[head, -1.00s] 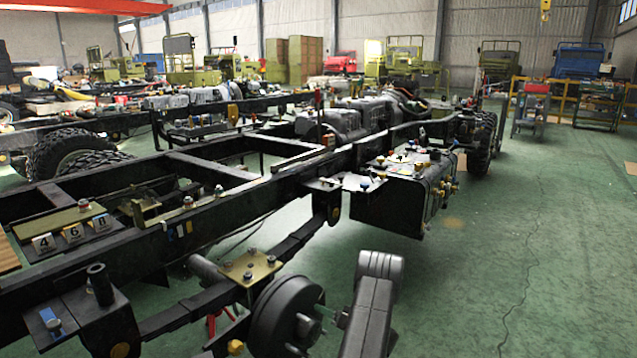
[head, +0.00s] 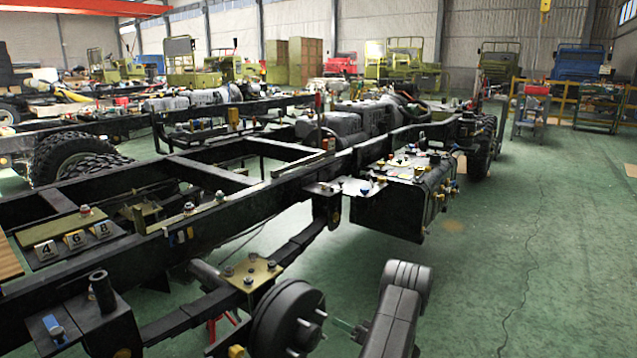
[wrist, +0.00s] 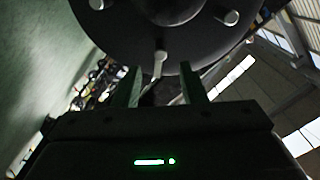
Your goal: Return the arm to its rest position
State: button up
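My arm (head: 396,318) shows as dark grey links at the bottom of the head view, just right of a round wheel hub (head: 286,318) with studs. My gripper (wrist: 163,80) shows in the wrist view as two greenish fingers, spread apart. Nothing is held between them. The hub also fills the top of the wrist view (wrist: 205,45), beyond the fingertips, and one of its studs (wrist: 159,64) appears in line with the gap. In the head view the gripper is mostly hidden behind the arm, with a thin part toward the hub.
A long black chassis frame (head: 225,219) runs across the left and middle. It carries small parts, numbered tags (head: 74,239) and a side box (head: 408,203). A post (head: 101,290) stands at the lower left. Green floor (head: 530,240) to the right is clear.

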aim_at(324, 314)
jog(key=p+v, duration=0.1)
jog(key=v, duration=0.5)
jog(key=b+x, duration=0.3)
jog(key=x, duration=1.1)
jog(key=shift+f, duration=0.1)
jog(key=shift+s+d+r+n, duration=0.15)
jog(key=shift+r+n, duration=0.15)
jog(key=shift+n, duration=0.1)
jog(key=shift+s+a+r+n, duration=0.2)
jog(key=shift+s+r+n, duration=0.2)
jog(key=shift+n, duration=0.2)
